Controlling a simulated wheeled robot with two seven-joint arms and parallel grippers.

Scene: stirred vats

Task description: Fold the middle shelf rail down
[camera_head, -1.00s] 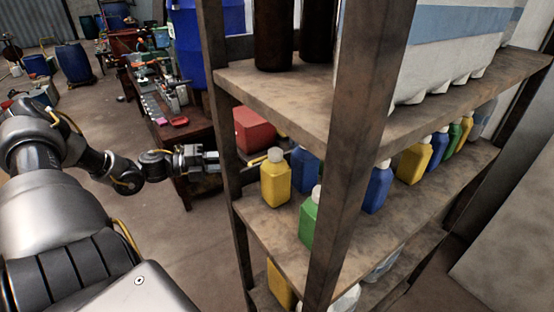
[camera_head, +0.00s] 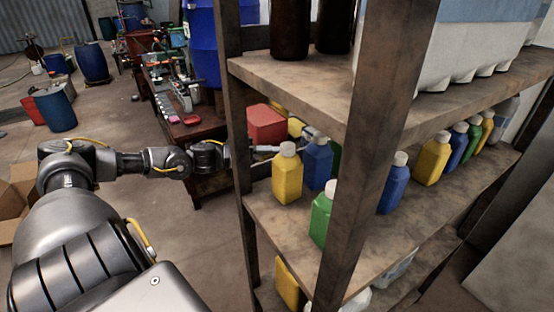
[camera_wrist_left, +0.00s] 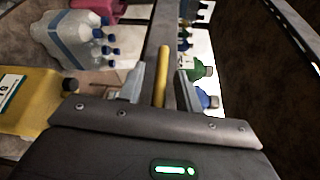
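The yellow rail (camera_wrist_left: 163,75) shows in the left wrist view as a rod running away from the camera. My left gripper (camera_wrist_left: 159,88) is open, with one finger on each side of the rod and gaps visible between. In the head view my left arm reaches in from the left to the middle shelf (camera_head: 275,222), at the left upright post (camera_head: 237,150). The post and the bottles hide most of the gripper and rail there. I cannot tell whether the fingers touch the rail. My right gripper is in neither view.
A yellow bottle (camera_head: 287,175), a blue bottle (camera_head: 317,163) and a green bottle (camera_head: 321,216) stand on the middle shelf close to the gripper. A thick post (camera_head: 372,150) stands in front.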

